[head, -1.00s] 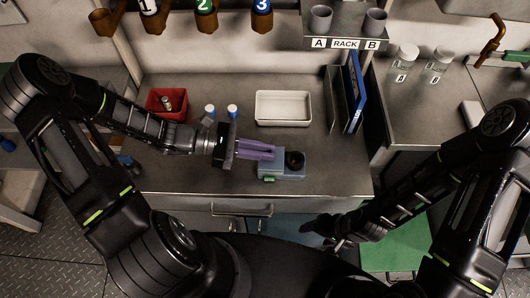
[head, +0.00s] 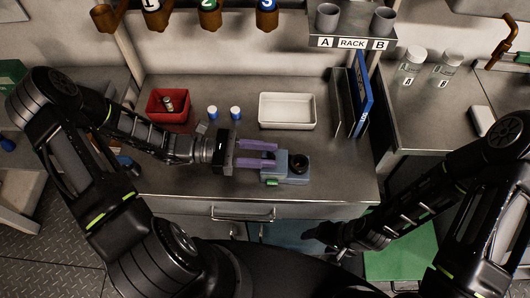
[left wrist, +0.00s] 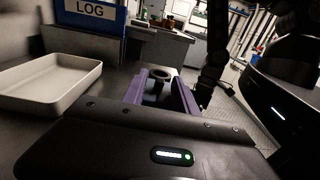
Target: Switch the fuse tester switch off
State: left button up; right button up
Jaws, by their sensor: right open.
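The fuse tester (head: 298,179) is a small blue-grey box with a black round socket (head: 298,163) on top, near the front of the bench. A small green part (head: 271,182) shows at its front left; I cannot make out the switch position. My left gripper (head: 276,154) has purple fingers, spread apart and empty, pointing right at the tester's left side. In the left wrist view the fingers (left wrist: 160,88) stand apart with the dark socket ring (left wrist: 160,74) seen between them. My right gripper (head: 322,232) is open and empty, low in front of the bench.
A blue binder (head: 362,95) stands at the right. The bench right of the tester is clear.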

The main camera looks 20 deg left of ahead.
pick_arm(q)
jog(key=shift+a, duration=0.1)
jog(key=b+v, duration=0.1)
jog(key=v, duration=0.5)
jog(key=shift+a+b, duration=0.35)
jog(key=shift+a, duration=0.05)
jog(key=shift+s+a, duration=0.15)
jog(key=shift+a, duration=0.25)
